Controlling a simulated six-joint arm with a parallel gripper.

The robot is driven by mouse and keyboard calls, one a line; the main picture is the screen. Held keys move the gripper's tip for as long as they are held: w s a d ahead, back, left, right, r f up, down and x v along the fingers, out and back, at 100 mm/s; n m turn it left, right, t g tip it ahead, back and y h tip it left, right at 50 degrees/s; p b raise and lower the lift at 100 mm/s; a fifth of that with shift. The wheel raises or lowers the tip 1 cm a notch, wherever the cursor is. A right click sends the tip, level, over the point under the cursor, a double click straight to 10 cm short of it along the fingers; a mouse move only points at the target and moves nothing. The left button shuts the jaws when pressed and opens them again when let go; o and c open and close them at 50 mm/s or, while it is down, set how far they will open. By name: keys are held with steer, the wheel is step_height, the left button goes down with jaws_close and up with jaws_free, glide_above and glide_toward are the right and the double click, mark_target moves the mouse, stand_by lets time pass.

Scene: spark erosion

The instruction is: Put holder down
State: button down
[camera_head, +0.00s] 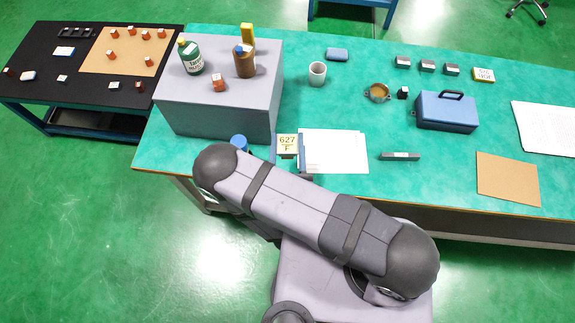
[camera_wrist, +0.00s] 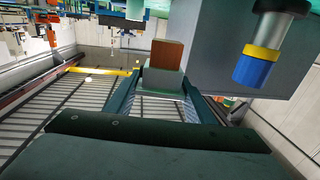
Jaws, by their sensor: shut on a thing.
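The holder (camera_head: 287,141) shows in the head view as a small block with a pale top marked "627 F". It is above the front edge of the green bench, just left of white paper sheets. My gripper (camera_head: 288,157) is shut on it, with a finger on each side. In the wrist view the holder's grey body (camera_wrist: 162,80) sits between the two fingertips (camera_wrist: 161,92), and a brown block (camera_wrist: 166,54) stands out beyond it. The holder's underside is hidden, and I cannot tell its height above the bench.
A large grey box (camera_head: 215,112) stands close behind and left, with a green bottle (camera_head: 191,58) and brown container (camera_head: 244,65) on top. White sheets (camera_head: 340,151) lie right of the holder. A grey bar (camera_head: 400,156), cup (camera_head: 317,74) and blue case (camera_head: 446,112) are farther right.

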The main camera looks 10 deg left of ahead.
steer(key=shift+f+b, duration=4)
steer(key=shift+f, duration=0.75)
steer(key=shift+f, duration=0.15)
steer(key=c, duration=0.8)
jaws_free()
steer(key=shift+f, duration=0.1)
steer(key=shift+c, duration=0.2)
steer(key=shift+s, duration=0.15)
steer(key=shift+s+d, duration=0.1)
steer(key=shift+s, duration=0.85)
steer(key=shift+s+d, duration=0.2)
steer(key=shift+s, duration=0.65)
steer(key=shift+s+d, duration=0.2)
steer(key=shift+s, duration=0.6)
steer(key=shift+s+d, duration=0.2)
steer(key=shift+s, duration=0.65)
steer(key=shift+o, duration=0.4)
